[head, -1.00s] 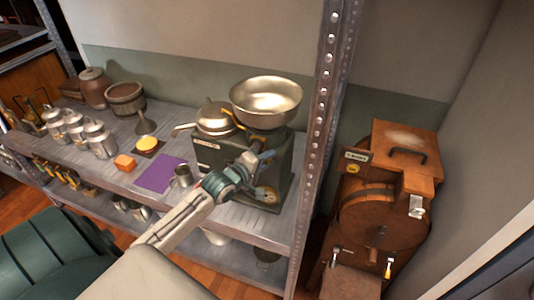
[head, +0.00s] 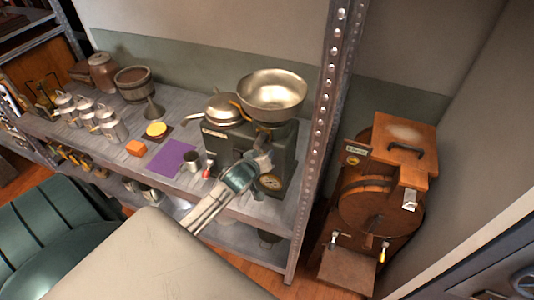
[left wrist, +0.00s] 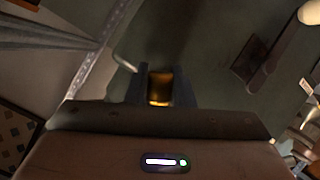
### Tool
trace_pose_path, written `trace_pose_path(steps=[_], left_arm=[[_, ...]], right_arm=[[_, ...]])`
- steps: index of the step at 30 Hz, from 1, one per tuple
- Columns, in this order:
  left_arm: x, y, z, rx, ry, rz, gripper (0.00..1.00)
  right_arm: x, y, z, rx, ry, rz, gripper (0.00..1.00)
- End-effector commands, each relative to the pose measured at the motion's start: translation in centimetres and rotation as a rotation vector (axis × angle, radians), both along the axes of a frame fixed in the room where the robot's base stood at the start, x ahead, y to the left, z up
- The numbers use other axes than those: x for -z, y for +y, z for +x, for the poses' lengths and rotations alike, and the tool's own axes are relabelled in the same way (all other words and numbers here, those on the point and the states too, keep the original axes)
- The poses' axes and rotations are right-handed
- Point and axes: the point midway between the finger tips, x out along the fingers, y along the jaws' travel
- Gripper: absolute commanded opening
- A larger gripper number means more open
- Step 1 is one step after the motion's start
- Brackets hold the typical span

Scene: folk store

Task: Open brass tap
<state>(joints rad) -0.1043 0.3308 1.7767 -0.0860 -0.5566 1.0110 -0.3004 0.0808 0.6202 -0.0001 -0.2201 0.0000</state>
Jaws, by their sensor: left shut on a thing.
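The brass tap (left wrist: 160,88) shows as a gold-coloured piece between my left jaws in the left wrist view. My left gripper (left wrist: 160,92) is shut on it. In the head view my left gripper (head: 264,150) is at the upper front of the dark green separator (head: 226,146), below the large metal bowl (head: 272,92). My gripper and wrist hide the tap's grip point there, so I cannot tell how far the tap is turned. My right gripper is not in view.
The separator stands on a grey metal shelf (head: 125,174). A metal post (head: 322,130) and a wooden churn (head: 382,200) are to the right.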

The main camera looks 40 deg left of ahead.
Motion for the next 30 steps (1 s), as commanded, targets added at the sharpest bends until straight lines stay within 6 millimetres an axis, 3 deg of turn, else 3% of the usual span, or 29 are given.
trace_pose_path(steps=[9,25,26,28,30], left_arm=[[0.35,0.52,-0.15,-0.001,0.029,0.112,0.00],[0.38,0.66,-0.17,0.000,0.033,0.134,0.00],[0.38,0.66,-0.17,0.000,0.034,0.134,0.25],[0.37,0.65,-0.17,0.000,0.033,0.134,0.39],[0.35,0.65,-0.17,-0.001,0.033,0.133,0.43]], right_arm=[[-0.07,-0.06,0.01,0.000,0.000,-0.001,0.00],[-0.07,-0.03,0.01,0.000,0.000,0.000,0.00],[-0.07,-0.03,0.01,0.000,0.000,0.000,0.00],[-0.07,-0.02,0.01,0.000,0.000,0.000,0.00],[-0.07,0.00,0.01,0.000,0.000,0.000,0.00]])
